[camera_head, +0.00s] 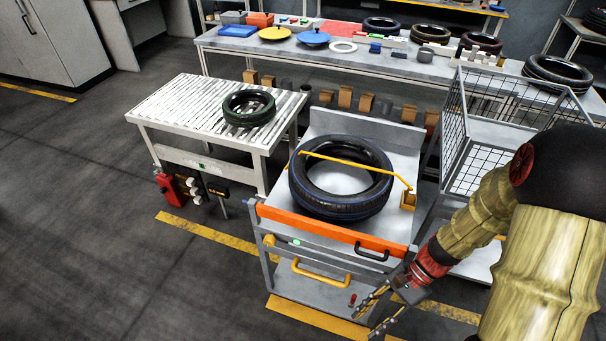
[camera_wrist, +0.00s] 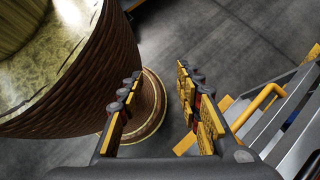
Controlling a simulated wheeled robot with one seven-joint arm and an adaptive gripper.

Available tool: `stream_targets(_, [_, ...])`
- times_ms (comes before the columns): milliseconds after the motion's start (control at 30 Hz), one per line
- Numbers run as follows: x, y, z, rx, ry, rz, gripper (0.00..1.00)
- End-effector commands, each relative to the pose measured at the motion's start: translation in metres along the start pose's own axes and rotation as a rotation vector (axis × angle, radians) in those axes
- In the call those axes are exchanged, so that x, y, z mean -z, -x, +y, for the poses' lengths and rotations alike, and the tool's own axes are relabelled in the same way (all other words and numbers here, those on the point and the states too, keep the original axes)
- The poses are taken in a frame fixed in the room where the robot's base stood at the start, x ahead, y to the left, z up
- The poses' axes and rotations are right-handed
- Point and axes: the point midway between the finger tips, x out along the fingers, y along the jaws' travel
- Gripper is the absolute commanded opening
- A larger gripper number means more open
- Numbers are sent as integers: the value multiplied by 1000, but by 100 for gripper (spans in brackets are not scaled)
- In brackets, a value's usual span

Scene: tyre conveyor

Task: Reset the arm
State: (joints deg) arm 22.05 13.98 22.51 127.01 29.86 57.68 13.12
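My gripper (camera_head: 381,311) hangs low at the front right of the metal cart in the head view, pointing down and left. Its two fingers are apart with nothing between them. My arm comes in from the right edge of the head view. A black tyre with a blue line (camera_head: 341,207) lies on the cart top, under a thin yellow bar. A smaller dark green tyre (camera_head: 249,108) lies on the white roller conveyor (camera_head: 180,103).
The cart (camera_head: 283,243), with an orange front edge and yellow handle, stands close beside my gripper. A wire basket (camera_head: 487,110) stands right of the cart. A long bench (camera_head: 390,72) behind holds tyres and coloured parts. The floor at left is clear.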

Motion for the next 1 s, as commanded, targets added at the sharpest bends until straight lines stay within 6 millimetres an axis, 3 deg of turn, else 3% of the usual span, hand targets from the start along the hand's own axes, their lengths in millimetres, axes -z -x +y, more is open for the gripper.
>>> stream_targets(200, [-17,60,9,-104,380,277,34])
stream_targets(467, [-49,127,12,-216,714,587,34])
stream_targets(700, [-97,182,12,-248,905,863,34])
stream_targets(1000, [-170,223,8,-159,1063,1108,34])
